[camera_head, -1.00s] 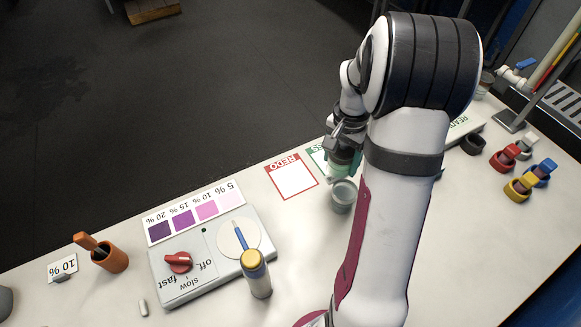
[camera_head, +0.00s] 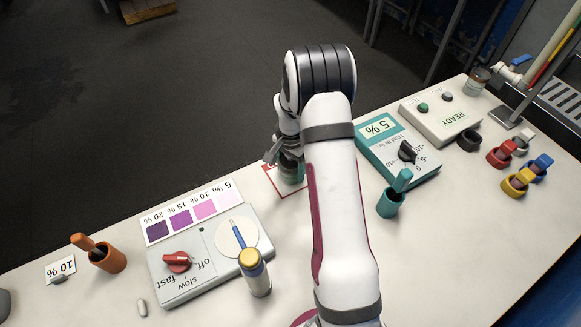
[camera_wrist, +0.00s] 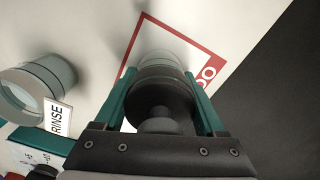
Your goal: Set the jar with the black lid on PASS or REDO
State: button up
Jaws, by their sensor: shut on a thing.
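My gripper (camera_head: 289,160) is shut on the jar with the black lid (camera_wrist: 162,92), its teal fingers on both sides of it in the wrist view. The jar is upright over the red-bordered REDO card (camera_wrist: 208,58); I cannot tell if its base touches the card. The PASS card is not visible in either view.
A round vessel labelled RINSE (camera_wrist: 50,88) stands left of the jar in the wrist view. A teal meter (camera_head: 385,135) and a teal cup (camera_head: 388,204) stand to the right.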

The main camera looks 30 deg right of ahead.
jog(key=o, duration=1.5)
jog(key=shift+f, duration=0.1)
jog(key=shift+o, duration=0.2)
notch_tip(320, 180, up, 12)
jog(key=shift+s+a+r, duration=0.1)
jog(key=shift+r, duration=0.2)
jog(key=s+a+r+n+y, duration=0.1)
jog(key=s+a+r+n, duration=0.2)
jog(key=s+a+r, duration=0.35)
jog(key=s+a+r+n, duration=0.2)
jog(key=s+a+r, duration=0.1)
jog(key=s+a, duration=0.65)
jog(key=s+a+f+n, duration=0.1)
jog(key=s+a+n, duration=0.1)
jog(key=s, duration=0.9)
jog(key=shift+s+a+n+y, duration=0.15)
jog(key=shift+s+n+y, duration=0.1)
jog(key=shift+n+y, duration=0.2)
